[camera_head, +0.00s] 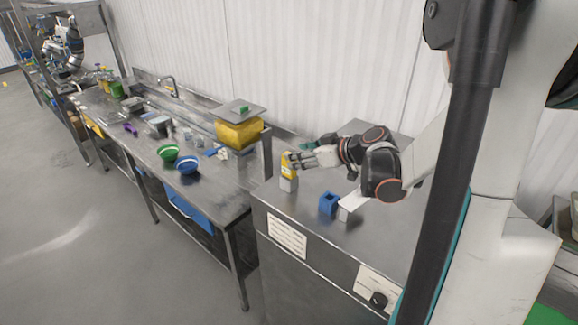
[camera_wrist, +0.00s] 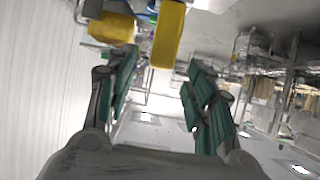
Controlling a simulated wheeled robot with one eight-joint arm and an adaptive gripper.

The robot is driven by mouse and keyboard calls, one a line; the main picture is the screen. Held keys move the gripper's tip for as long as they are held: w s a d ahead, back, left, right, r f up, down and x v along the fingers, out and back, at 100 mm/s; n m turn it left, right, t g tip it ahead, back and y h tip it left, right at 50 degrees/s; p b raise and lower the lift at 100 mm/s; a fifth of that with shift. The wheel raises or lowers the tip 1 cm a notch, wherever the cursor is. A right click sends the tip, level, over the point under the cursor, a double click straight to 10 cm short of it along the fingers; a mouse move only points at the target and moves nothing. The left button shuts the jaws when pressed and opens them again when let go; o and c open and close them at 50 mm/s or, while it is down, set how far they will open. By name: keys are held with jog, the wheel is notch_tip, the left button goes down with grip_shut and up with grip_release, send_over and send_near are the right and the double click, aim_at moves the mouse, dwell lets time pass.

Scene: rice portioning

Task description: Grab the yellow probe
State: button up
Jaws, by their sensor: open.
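The yellow probe (camera_head: 287,164) stands upright on a small grey block (camera_head: 288,184) at the left end of the metal counter. In the wrist view the yellow probe (camera_wrist: 168,35) shows in front of the gap between the teal fingers. My gripper (camera_head: 298,160) is close beside the probe on its right, level with its upper part. In the wrist view my gripper (camera_wrist: 161,65) is open, with the fingers spread on either side. I cannot tell whether a finger touches the probe.
A blue holder (camera_head: 328,204) stands on the counter (camera_head: 300,222) below my arm. On the long table to the left are a yellow scale (camera_head: 238,133), a blue bowl (camera_head: 187,165) and a green bowl (camera_head: 168,152). A corrugated white wall runs behind.

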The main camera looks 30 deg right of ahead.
aim_at(289, 171)
jog(key=p+x, duration=0.1)
jog(key=x, duration=0.4)
jog(key=shift+w+r, duration=0.1)
grip_shut()
